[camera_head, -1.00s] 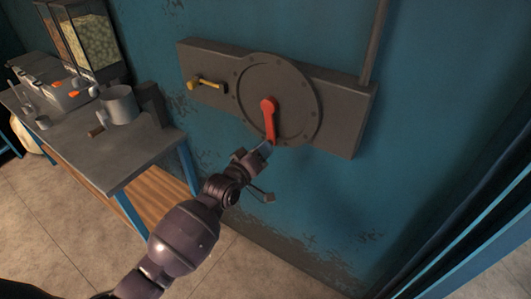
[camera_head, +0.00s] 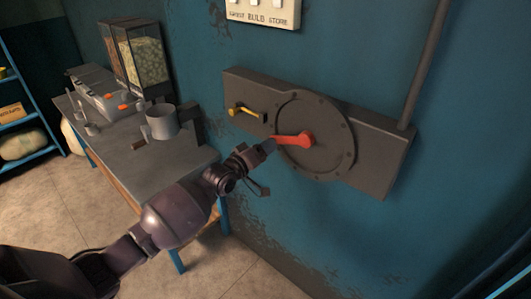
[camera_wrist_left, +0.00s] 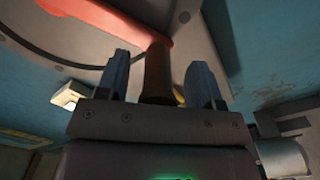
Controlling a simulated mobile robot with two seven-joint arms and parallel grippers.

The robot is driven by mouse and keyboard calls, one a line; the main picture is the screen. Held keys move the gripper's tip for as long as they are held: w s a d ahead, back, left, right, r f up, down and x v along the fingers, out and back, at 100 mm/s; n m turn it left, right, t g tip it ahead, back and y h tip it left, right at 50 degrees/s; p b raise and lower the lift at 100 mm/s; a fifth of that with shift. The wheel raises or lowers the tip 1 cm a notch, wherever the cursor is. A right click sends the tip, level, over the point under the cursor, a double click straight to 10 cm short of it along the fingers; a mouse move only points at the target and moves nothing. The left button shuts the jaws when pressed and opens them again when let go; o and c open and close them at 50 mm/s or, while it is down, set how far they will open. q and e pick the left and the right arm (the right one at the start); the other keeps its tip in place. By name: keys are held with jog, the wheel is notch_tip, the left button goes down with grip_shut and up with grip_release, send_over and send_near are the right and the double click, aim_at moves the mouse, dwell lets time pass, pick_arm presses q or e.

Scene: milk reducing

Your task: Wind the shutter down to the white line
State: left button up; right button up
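A red crank arm (camera_head: 293,140) is mounted on a round dark plate (camera_head: 330,155) on the wall and points left. My left gripper (camera_head: 268,147) is at the crank's outer end. In the left wrist view, the crank's brown grip (camera_wrist_left: 156,72) stands between the two fingers of my left gripper (camera_wrist_left: 160,85), with narrow gaps on both sides; the fingers are apart around it. The red arm (camera_wrist_left: 110,22) shows above. My right gripper is out of view. I see neither the shutter nor a white line.
A yellow-handled lever (camera_head: 243,112) sits left of the plate on the grey wall box (camera_head: 385,160). A pipe (camera_head: 425,65) rises at right. A metal table (camera_head: 130,165) with a metal mug (camera_head: 161,122) stands at left. A sign (camera_head: 262,12) hangs above.

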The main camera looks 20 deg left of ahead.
pick_arm(q)
jog(key=shift+o, duration=0.8)
jog(key=shift+s, duration=0.2)
jog(key=p+v, duration=0.4)
jog(key=v, duration=0.7)
jog(key=shift+s, duration=0.3)
